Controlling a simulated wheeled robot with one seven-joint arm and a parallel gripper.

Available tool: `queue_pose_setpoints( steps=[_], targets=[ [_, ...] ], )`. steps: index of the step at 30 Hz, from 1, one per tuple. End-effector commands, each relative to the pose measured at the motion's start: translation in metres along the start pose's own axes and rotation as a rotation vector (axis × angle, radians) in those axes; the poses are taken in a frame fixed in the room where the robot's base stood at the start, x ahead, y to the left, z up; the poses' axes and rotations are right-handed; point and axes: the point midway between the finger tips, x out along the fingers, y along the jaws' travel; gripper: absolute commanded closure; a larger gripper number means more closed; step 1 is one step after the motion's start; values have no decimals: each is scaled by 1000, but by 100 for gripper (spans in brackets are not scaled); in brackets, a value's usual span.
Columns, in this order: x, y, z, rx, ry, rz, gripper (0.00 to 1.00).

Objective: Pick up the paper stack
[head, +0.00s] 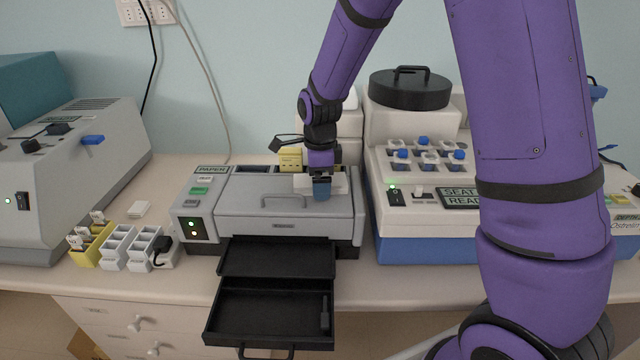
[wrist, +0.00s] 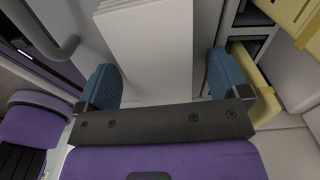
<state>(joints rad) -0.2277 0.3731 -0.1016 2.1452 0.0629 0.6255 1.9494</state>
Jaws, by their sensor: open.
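The paper stack (wrist: 150,50) is a white block of sheets in the wrist view, running away from me between my fingers. In the head view a small part of it (head: 304,184) shows on top of the grey printer (head: 275,208), beside my gripper. My gripper (wrist: 165,85) is open, with one blue finger on each side of the near end of the stack. The left finger is close to the stack's edge and the right finger has a gap. I cannot tell whether either finger touches it. In the head view my gripper (head: 322,188) hides part of the stack.
The printer's black tray (head: 268,312) is pulled out at the front. A yellow box (head: 290,158) stands behind the printer. A white and blue machine (head: 430,245) is close on the right. White and yellow racks (head: 118,245) stand to the left. A handle (head: 283,200) is on the printer lid.

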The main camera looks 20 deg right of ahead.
Motion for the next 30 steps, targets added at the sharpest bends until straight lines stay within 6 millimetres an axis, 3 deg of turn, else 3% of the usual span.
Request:
queue_pose_setpoints(
  steps=[5,12,22,30],
  targets=[
    [0,0,0,0,0,0,9],
    [0,0,0,0,0,0,63],
    [-6,0,0,0,-1,-2,63],
    [-50,-1,0,0,-3,-5,63]
  ],
)
